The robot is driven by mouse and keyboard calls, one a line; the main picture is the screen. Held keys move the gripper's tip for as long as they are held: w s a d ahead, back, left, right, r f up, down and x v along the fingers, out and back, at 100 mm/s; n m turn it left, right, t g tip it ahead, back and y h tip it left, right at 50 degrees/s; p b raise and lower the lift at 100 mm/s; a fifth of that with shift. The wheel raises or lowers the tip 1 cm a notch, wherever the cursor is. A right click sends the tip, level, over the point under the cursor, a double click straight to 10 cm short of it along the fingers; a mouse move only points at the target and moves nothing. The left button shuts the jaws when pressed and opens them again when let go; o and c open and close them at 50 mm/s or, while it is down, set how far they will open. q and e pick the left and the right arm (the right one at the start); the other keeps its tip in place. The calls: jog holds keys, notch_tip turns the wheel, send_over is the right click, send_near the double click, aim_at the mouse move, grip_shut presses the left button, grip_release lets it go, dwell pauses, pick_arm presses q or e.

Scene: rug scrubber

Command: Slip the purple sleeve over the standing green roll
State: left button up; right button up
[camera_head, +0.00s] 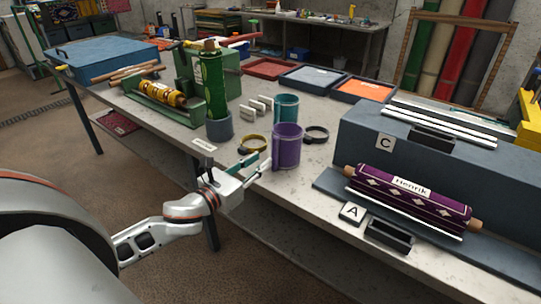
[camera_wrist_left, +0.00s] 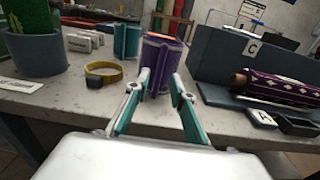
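The purple sleeve (camera_head: 288,147) stands upright near the front edge of the grey table; it also shows in the left wrist view (camera_wrist_left: 160,55). The green roll (camera_head: 211,88) stands upright in a blue-grey round holder (camera_head: 219,128), left of and behind the sleeve. Its lower end is hidden in the holder. My left gripper (camera_head: 262,166) is open at the front left of the purple sleeve. In the left wrist view its two fingertips (camera_wrist_left: 160,78) are spread, with the sleeve directly ahead between them. I cannot tell whether they touch it. My right gripper is not in view.
A teal sleeve (camera_head: 286,107) stands behind the purple one. A yellow strap ring (camera_head: 252,144) and a black one (camera_head: 317,134) lie on either side. A blue-grey block (camera_head: 385,150) and a purple patterned roll (camera_head: 415,198) are at right. White card holders (camera_head: 257,106) stand behind.

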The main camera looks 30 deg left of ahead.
aim_at(273, 144)
pick_arm(q)
jog(key=w, duration=0.4)
jog(key=shift+w+d, duration=0.15)
jog(key=shift+w, duration=0.15)
jog(key=shift+w+d+f, duration=0.1)
jog(key=shift+w, duration=0.65)
grip_shut()
jog(key=shift+r+p, duration=1.35)
jog(key=shift+p, duration=0.25)
notch_tip(273, 144, up, 2)
jog(key=shift+r+p, duration=0.1)
jog(key=shift+p, duration=1.15)
